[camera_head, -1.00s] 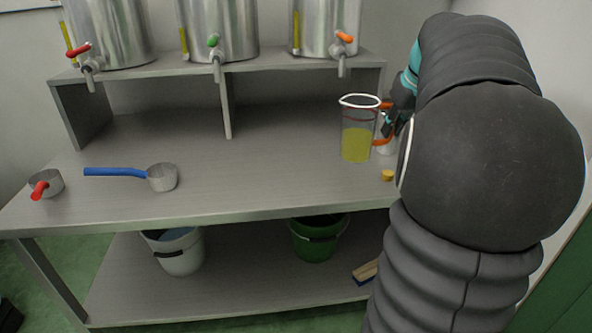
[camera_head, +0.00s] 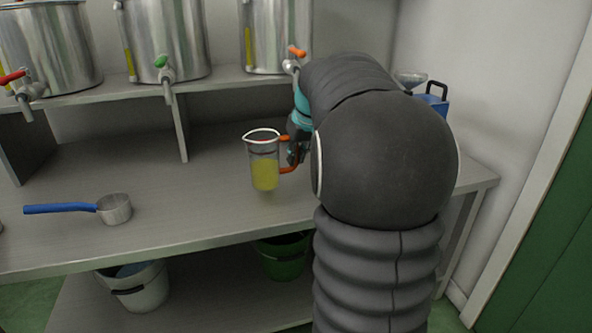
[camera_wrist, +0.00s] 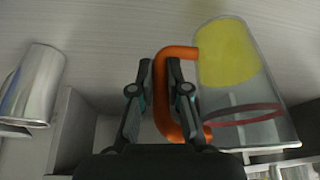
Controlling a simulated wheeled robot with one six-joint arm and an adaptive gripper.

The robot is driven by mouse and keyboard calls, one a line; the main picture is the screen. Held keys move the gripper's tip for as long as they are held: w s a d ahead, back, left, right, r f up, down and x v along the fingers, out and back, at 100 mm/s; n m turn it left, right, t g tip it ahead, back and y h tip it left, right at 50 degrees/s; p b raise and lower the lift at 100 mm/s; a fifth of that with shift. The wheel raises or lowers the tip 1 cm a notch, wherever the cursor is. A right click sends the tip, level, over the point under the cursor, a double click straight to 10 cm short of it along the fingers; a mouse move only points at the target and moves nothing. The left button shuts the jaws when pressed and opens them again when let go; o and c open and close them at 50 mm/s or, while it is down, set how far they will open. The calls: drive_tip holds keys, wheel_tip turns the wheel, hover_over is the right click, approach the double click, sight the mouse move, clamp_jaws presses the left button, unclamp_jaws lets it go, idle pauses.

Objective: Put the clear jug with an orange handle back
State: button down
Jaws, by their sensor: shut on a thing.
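The clear jug (camera_head: 264,172) with an orange handle holds yellow-green liquid and has a red band near its top. It is upright at the counter, under the orange-tapped tank. I cannot tell whether its base touches the counter (camera_head: 150,225). My gripper (camera_head: 297,152) is at the jug's right side, shut on the orange handle. In the wrist view my gripper (camera_wrist: 160,88) has a finger on each side of the handle (camera_wrist: 163,95), and the jug (camera_wrist: 235,85) is to the right. My arm hides the counter behind it.
A metal pan with blue handle (camera_head: 115,208) stands left on the counter. Steel tanks (camera_head: 170,40) with taps stand on the raised shelf. A metal vessel (camera_wrist: 32,85) is at the wrist view's left. A blue container (camera_head: 436,103) shows behind my arm. Buckets (camera_head: 138,285) are below.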

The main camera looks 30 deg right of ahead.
sight(297, 168)
drive_tip(key=shift+f, duration=2)
drive_tip(key=shift+f+b, duration=0.15)
drive_tip(key=shift+b, duration=0.15)
drive_tip(key=c, duration=1.2)
unclamp_jaws()
drive_tip(key=shift+o, duration=0.2)
drive_tip(key=p+v, duration=0.1)
drive_tip(key=v, duration=1.1)
